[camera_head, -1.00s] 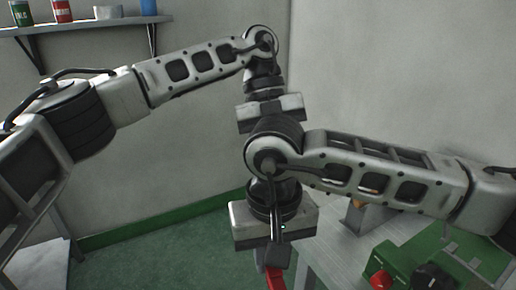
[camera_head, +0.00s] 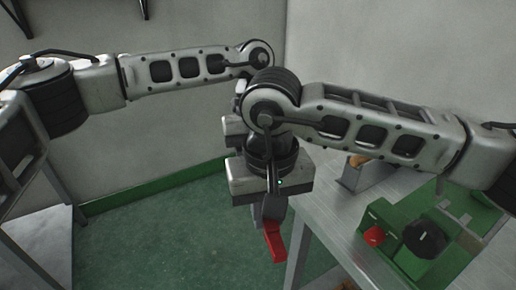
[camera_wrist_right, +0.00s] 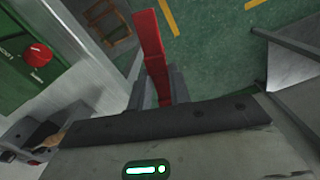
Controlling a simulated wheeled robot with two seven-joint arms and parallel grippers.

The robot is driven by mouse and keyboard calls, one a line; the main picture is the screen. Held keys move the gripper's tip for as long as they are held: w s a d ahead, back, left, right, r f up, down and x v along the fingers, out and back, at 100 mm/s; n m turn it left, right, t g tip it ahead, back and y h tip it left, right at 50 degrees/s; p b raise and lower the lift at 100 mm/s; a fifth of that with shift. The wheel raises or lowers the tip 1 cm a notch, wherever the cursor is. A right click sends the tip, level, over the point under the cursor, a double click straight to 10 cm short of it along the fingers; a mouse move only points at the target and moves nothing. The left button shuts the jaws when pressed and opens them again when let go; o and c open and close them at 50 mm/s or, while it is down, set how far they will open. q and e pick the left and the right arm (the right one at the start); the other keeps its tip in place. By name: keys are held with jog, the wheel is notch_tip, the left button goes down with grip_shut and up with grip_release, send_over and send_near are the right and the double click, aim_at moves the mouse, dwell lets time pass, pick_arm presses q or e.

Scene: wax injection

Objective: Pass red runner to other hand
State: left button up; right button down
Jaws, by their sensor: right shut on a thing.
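The red runner (camera_head: 275,242) is a slim red bar hanging below my right gripper (camera_head: 270,211). My right gripper is shut on its upper end, above the green floor beside the table. In the right wrist view the runner (camera_wrist_right: 150,42) sticks out from between the dark fingers (camera_wrist_right: 160,90). My left gripper (camera_head: 233,133) is mostly hidden behind my right arm. Only part of its pale body shows, and its fingers are out of sight. I cannot tell how far apart the two grippers are.
A metal table (camera_head: 318,228) stands at the right with a green machine (camera_head: 395,248) that has a red button (camera_head: 373,236) and a black knob (camera_head: 425,240). Another pale table (camera_head: 40,240) is at the left. Green floor (camera_head: 150,245) lies open between them.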

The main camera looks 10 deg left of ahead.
pick_arm(q)
jog(key=shift+s+f, duration=0.1)
jog(key=shift+f, duration=0.2)
grip_shut()
pick_arm(e)
jog(key=c, duration=1.2)
grip_release()
